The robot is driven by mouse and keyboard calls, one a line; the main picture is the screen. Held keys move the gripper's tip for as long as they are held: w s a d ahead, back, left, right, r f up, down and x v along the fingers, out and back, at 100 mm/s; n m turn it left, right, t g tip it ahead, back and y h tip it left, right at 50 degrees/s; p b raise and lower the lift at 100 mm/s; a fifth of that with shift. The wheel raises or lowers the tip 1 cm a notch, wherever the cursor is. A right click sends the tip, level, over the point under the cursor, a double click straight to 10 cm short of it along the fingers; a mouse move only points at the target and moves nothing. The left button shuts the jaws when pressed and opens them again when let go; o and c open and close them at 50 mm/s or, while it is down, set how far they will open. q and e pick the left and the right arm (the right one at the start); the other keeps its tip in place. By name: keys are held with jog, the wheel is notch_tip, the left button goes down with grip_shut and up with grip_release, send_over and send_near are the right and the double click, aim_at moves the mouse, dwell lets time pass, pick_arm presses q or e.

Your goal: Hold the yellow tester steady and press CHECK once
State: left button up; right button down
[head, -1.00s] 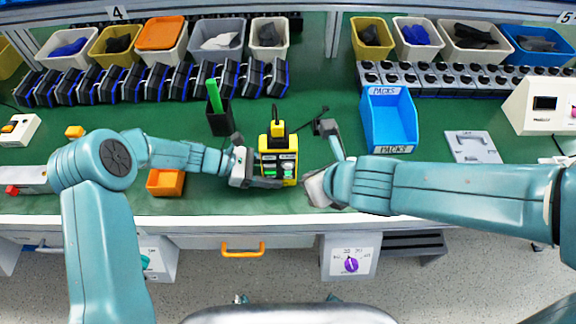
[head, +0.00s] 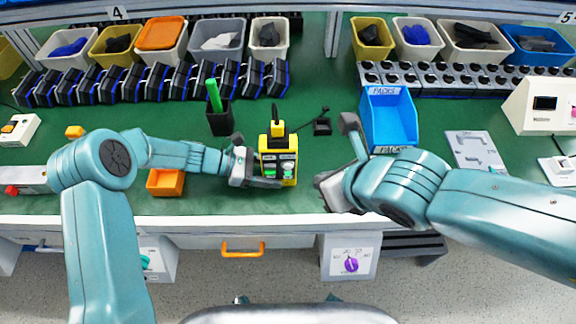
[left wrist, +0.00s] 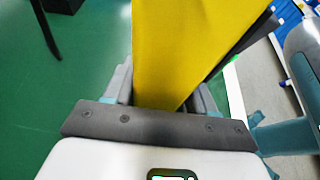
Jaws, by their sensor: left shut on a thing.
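The yellow tester (head: 292,155) stands upright near the front of the green bench, with a black face and a black-and-yellow top piece. Its face has a green button and a paler one side by side; their labels are too small to read. My left gripper (head: 262,166) is shut on the tester from the left. In the left wrist view the tester's yellow side (left wrist: 190,40) fills the space between the fingers. My right gripper (head: 347,128) is to the right of the tester, apart from it. One grey finger points up; the other cannot be made out.
A blue bin (head: 390,118) stands just beyond my right gripper. A black cup (head: 220,122) with a green stick and an orange tray (head: 165,183) are left of the tester. A small black item (head: 322,127) with a cable lies behind, to the right.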

pick_arm(q)
jog(key=o, duration=1.1)
jog(key=shift+o, duration=0.2)
